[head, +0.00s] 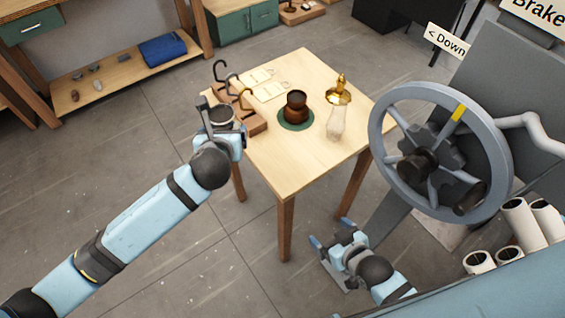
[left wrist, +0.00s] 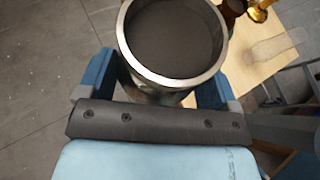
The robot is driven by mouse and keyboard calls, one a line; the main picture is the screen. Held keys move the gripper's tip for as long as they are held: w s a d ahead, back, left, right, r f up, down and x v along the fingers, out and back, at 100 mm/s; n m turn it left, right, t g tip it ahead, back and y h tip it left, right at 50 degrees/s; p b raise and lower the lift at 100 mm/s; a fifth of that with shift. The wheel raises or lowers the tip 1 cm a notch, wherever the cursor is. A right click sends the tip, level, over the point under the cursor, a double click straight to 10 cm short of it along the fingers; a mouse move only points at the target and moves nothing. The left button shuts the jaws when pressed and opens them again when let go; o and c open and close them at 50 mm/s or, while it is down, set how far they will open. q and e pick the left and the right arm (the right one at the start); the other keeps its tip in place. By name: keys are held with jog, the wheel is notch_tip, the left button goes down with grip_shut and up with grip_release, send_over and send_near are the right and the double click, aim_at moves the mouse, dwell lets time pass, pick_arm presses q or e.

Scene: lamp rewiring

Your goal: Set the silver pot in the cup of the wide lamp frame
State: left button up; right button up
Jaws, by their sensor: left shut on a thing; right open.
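The silver pot (head: 221,114) is in my left gripper (head: 217,124), at the left edge of the table. In the left wrist view the pot (left wrist: 172,78) is upright between the two blue fingers of the gripper (left wrist: 158,66), its round dark mouth facing the camera. Several hook-shaped lamp frames (head: 233,82) stand on a wooden block (head: 252,124) just right of and behind the pot. I cannot tell which is the wide one, and its cup is not clearly visible. My right gripper (head: 331,234) is open and empty, low in front of the table.
On the table (head: 292,172), a dark brown pot (head: 295,107) stands on a green mat (head: 283,122). A brass piece (head: 340,91) and a pale translucent object (head: 336,123) are to its right. Pale cards (head: 268,91) lie behind. The large handwheel (head: 385,145) is right of the table; the table front is clear.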

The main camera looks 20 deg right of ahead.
pick_arm(q)
jog(key=d+r+m+h, duration=0.2)
jog(key=d+r, duration=0.1)
jog(key=d, duration=1.3)
jog(key=shift+d+g, duration=0.15)
jog(key=shift+g, duration=0.25)
notch_tip(320, 180, down, 15)
jog(key=shift+r+p, duration=0.1)
jog(key=shift+p, duration=0.3)
notch_tip(320, 180, down, 3)
jog(key=shift+f, duration=0.9)
jog(key=shift+f, duration=0.1)
